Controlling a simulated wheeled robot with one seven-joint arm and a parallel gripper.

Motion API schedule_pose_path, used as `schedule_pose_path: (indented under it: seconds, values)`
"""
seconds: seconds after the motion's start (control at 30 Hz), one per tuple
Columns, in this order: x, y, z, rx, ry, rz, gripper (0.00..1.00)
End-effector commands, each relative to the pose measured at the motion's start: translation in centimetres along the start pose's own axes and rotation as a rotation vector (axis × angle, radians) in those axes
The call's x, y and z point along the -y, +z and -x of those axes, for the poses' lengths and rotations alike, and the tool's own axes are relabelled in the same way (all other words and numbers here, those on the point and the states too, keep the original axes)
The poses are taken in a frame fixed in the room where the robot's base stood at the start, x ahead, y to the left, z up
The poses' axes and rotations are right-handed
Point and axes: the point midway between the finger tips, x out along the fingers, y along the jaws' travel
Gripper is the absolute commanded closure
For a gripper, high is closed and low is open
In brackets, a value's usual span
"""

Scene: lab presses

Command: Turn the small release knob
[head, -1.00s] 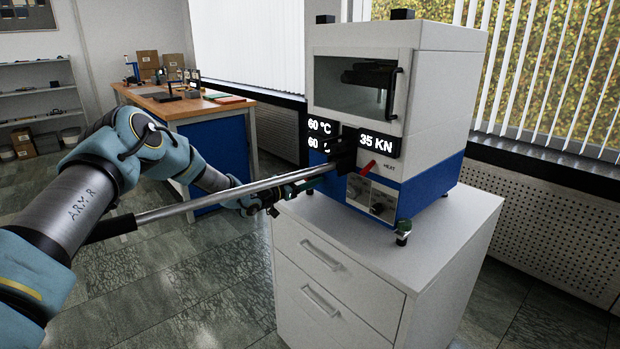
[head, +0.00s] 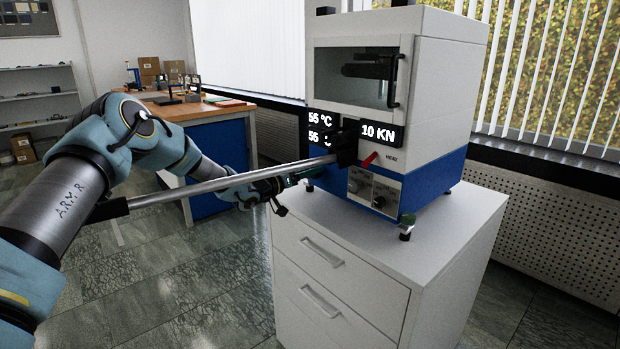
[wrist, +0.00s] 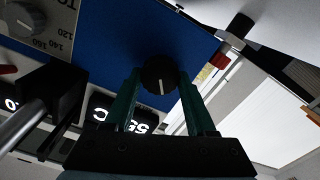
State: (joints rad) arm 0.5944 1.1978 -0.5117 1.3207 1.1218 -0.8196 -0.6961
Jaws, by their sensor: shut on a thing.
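The small release knob (wrist: 160,75) is round and black with a white index line, on the blue lower front of the press (head: 430,110). In the wrist view my gripper (wrist: 160,80) has a teal finger on each side of the knob and is shut on it. In the head view my gripper (head: 300,175) reaches the lower left of the press front, and I cannot make out the knob there. The press displays (head: 378,133) read 55 °C, 55 °C and 10 KN.
A long metal lever (head: 230,180) runs from its black socket (head: 345,145) across the front, above my gripper. A red handle (head: 369,159) and two dials (head: 372,190) are to the right. The press stands on a white cabinet (head: 450,225). A workbench (head: 215,110) stands behind.

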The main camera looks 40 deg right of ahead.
Motion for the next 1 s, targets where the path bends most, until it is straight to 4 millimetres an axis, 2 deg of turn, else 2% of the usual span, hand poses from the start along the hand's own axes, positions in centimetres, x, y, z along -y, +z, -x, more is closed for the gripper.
schedule_pose_path:
  seconds: [0.6, 1.0]
  values:
    - [0.29, 0.07, 0.06, 0.001, -0.002, 0.562, 1.00]
    - [0.32, 0.10, 0.04, 0.000, -0.001, 0.774, 1.00]
